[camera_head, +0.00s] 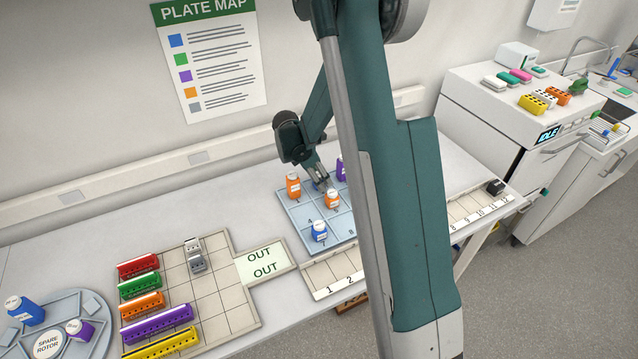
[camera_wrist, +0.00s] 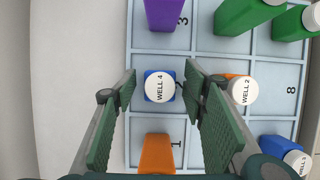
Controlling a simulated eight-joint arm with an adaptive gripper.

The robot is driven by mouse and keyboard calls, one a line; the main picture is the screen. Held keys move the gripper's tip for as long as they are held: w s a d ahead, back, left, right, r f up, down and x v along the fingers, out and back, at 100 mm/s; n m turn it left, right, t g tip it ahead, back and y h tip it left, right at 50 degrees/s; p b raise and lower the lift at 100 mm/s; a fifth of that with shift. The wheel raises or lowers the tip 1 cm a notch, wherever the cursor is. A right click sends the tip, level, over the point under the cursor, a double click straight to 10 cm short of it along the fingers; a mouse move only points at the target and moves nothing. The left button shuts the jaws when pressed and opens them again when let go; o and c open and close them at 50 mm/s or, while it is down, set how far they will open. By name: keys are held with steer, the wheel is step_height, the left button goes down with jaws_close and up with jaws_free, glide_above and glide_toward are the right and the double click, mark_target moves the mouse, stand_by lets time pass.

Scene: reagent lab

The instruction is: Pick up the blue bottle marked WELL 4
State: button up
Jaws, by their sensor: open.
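The blue bottle marked WELL 4 (camera_wrist: 161,87) stands in cell 2 of the pale blue gridded tray (camera_wrist: 206,52). In the wrist view its white cap shows between the two fingers of my open gripper (camera_wrist: 159,82), with a gap on each side. How far the fingertips are above or down beside the bottle cannot be told for sure. In the head view my gripper (camera_head: 322,182) is over the tray (camera_head: 341,226) and largely hides this bottle.
Close by are an orange bottle (camera_wrist: 156,155), a purple bottle (camera_wrist: 162,13) and an orange WELL 2 bottle (camera_wrist: 243,90). Another blue bottle (camera_head: 319,231) stands at the tray front. Green bottles (camera_wrist: 240,14) stand farther right. The wall (camera_head: 120,120) is behind.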

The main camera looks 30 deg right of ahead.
steer(key=shift+c, duration=0.7)
steer(key=c, duration=0.9)
steer(key=shift+o, duration=0.2)
steer(key=shift+r, duration=0.1)
steer(key=shift+r, duration=4.95)
